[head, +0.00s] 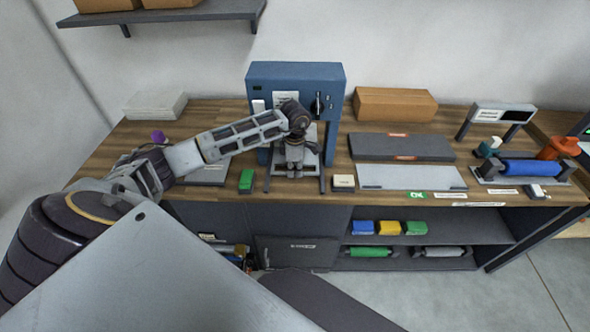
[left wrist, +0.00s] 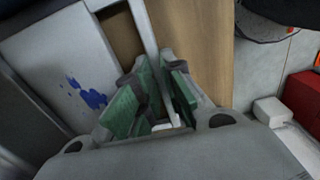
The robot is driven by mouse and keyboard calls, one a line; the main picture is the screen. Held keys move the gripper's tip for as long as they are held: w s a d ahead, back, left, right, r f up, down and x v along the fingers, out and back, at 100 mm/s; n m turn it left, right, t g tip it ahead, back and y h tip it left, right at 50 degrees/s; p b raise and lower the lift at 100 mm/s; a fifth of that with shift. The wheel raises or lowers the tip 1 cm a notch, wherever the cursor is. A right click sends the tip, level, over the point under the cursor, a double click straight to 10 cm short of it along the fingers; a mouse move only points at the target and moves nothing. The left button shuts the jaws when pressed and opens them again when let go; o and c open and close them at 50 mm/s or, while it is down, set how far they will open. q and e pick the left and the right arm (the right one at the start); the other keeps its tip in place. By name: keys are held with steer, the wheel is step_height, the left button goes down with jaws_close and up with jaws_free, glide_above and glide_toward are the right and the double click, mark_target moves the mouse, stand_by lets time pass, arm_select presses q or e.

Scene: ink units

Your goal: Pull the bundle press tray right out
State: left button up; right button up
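The blue press (head: 295,72) stands against the wall at the back of the wooden workbench. Its pale tray (head: 309,184) lies low between the press legs, partly hidden by my left gripper. My left gripper (head: 294,168) points down over the front of the tray. In the left wrist view its green-padded fingers (left wrist: 153,105) are apart, with a pale bar running between them. I cannot tell whether the pads touch the bar. A pale plate with blue ink stains (left wrist: 70,72) lies beside the fingers. My right gripper is not in view.
A green block (head: 246,181) sits left of the tray and a small cream-topped block (head: 343,183) right of it. A cardboard box (head: 395,104), flat dark panel (head: 400,147) and blue roller (head: 531,168) are farther right. Open shelves lie below the bench.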

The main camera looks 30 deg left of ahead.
arm_select(q)
jaws_close()
steer(key=s+d, duration=0.7)
steer(key=s, duration=0.5)
steer(key=shift+s+d, duration=0.35)
steer(key=shift+d, duration=0.05)
steer(key=o, duration=0.6)
jaws_free()
steer(key=shift+o, duration=0.2)
step_height(320, 180, up, 12)
stand_by(0.9)
